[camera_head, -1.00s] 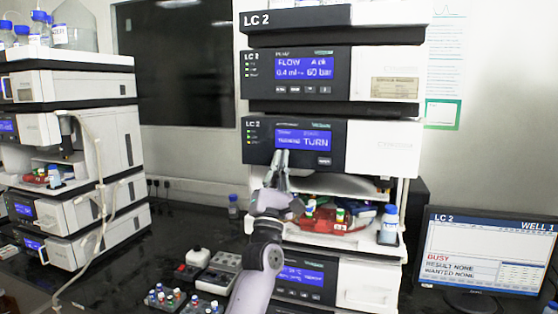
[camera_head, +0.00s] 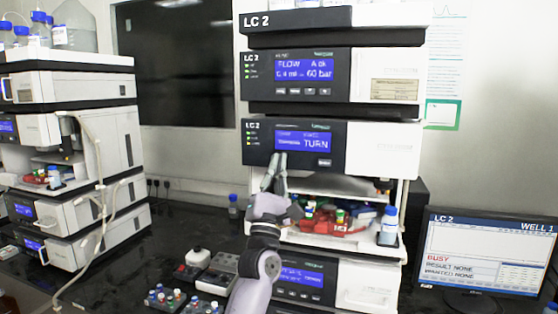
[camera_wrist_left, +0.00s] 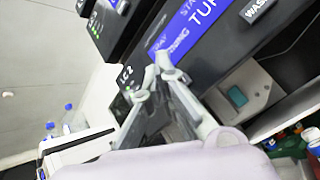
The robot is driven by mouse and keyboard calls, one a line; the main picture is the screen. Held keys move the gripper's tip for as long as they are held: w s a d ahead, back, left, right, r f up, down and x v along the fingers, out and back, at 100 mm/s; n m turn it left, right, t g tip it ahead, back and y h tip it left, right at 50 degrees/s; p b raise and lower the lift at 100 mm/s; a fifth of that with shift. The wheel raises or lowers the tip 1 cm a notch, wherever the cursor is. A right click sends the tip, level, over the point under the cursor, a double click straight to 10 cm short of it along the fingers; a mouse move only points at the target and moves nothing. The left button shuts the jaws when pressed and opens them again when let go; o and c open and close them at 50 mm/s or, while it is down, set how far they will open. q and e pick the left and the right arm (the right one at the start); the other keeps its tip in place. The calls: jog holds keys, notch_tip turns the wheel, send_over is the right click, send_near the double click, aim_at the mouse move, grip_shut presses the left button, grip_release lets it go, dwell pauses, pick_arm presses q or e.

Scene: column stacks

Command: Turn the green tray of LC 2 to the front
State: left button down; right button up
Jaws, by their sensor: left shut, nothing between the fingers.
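The LC 2 module (camera_head: 380,150) has a blue display reading TURN. In the open bay below it, a red tray (camera_head: 352,229) holding several small vials is at the front. In the left wrist view the gripper (camera_wrist_left: 160,68) appears against the dark panel; contact is unclear. My right gripper is out of view.
A blue-capped bottle (camera_head: 388,226) stands at the bay's right side. A monitor (camera_head: 485,250) reads LC 2, WELL 1 and BUSY. Vial racks (camera_head: 165,298) and a grey block (camera_head: 217,275) sit on the dark bench. Another instrument stack (camera_head: 85,165) stands at left.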

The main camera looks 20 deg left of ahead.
pick_arm(q)
jog(key=s+p, duration=0.1)
jog(key=s, duration=0.4)
jog(key=shift+p, duration=0.3)
dwell(4.9)
